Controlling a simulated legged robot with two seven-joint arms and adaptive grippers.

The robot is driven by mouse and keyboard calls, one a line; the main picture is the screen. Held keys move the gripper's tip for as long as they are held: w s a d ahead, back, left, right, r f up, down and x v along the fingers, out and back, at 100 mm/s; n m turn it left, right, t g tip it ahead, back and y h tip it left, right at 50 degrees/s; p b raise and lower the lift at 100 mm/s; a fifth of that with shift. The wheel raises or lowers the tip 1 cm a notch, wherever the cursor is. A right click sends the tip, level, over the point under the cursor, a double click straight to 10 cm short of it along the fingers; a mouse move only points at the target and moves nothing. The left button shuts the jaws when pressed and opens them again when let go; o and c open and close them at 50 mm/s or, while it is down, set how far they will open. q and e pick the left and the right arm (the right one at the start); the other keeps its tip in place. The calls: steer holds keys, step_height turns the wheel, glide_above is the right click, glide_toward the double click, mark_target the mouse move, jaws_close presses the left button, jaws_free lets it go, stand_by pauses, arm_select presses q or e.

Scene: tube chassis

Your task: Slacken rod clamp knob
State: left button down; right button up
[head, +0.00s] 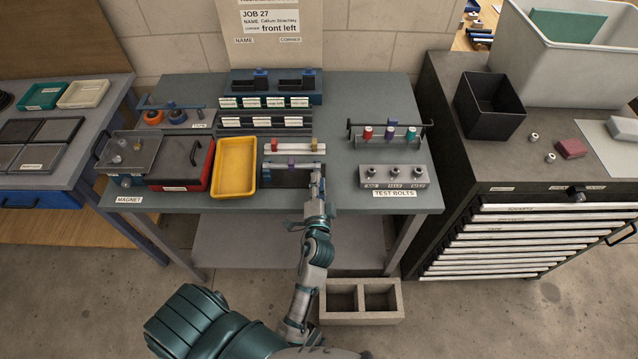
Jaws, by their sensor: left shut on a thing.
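The rod clamp (288,174) is a dark block with a pale rod along its top and a small purple piece on the rod. It sits near the bench's front edge, at the middle. My left gripper (317,180) is at the right end of this block, small in view and pointing away from me. It is shut on the clamp knob, which its fingers mostly hide. I cannot make out how far the knob is turned. My right gripper is out of view.
A yellow tray (235,167) and a red box (182,163) stand left of the clamp. The test bolts block (394,177) and a rack with coloured knobs (389,135) stand to its right. A second rod fixture (294,150) lies just behind. Bare bench (340,190) lies between clamp and bolts.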

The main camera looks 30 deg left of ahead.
arm_select(q)
steer(key=shift+f, duration=0.15)
steer(key=c, duration=1)
jaws_free()
steer(key=shift+w+a, duration=0.1)
steer(key=shift+o, duration=0.2)
step_height(320, 180, up, 10)
